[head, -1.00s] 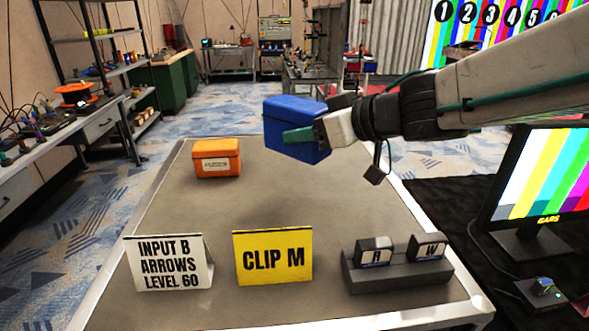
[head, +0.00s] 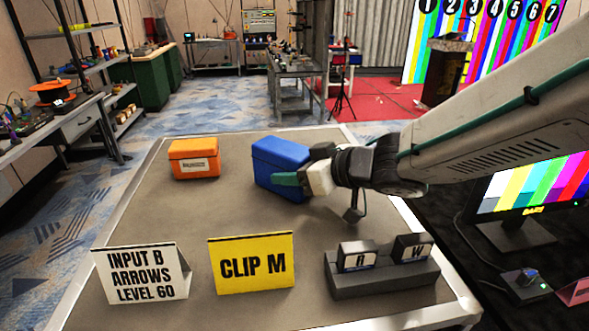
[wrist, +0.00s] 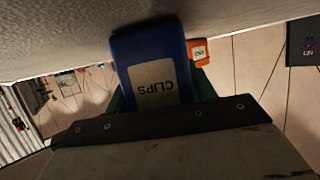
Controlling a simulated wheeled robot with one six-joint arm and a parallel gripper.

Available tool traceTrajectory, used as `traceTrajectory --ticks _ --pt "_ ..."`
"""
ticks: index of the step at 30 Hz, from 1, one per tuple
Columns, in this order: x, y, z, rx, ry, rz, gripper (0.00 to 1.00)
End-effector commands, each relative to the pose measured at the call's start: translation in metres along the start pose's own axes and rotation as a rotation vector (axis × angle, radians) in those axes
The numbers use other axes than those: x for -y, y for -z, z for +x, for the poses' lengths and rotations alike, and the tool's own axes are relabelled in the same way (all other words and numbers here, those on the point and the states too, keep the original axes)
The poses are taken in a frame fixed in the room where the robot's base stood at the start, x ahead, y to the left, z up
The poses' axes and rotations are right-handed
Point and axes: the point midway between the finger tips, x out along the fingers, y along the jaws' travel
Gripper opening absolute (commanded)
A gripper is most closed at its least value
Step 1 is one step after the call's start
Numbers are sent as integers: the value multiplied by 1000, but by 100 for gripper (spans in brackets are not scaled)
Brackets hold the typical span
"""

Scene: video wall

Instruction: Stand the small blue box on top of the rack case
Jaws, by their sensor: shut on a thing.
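The small blue box (head: 277,163) is between the green-tipped fingers of my gripper (head: 288,180), above the back middle of the grey table. My gripper is shut on it from the right. In the wrist view the blue box (wrist: 153,75) shows a white label reading CLIPS, upside down in that picture. It is close to the tabletop; I cannot tell whether it touches. A dark upright case (head: 446,72) stands far back on the right, on red carpet; I cannot tell for sure that it is the rack case.
An orange box (head: 193,160) sits left of the blue box. A white card (head: 142,273), a yellow CLIP M card (head: 252,264) and a dark holder with two labelled blocks (head: 385,275) line the table's front. A monitor (head: 525,200) stands at right. The table's middle is clear.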

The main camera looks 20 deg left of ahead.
Motion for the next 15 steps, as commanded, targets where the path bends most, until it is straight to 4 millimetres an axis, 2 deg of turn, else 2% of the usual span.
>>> traceTrajectory --ticks 8,9,10,11,15 --pt "0 -2 1 0 1 -1 23" --pt "0 -2 1 0 1 -2 63" --pt "0 -2 1 0 1 -2 71" --pt "0 -2 1 0 1 -2 76" --pt "0 -2 1 0 1 -1 76"
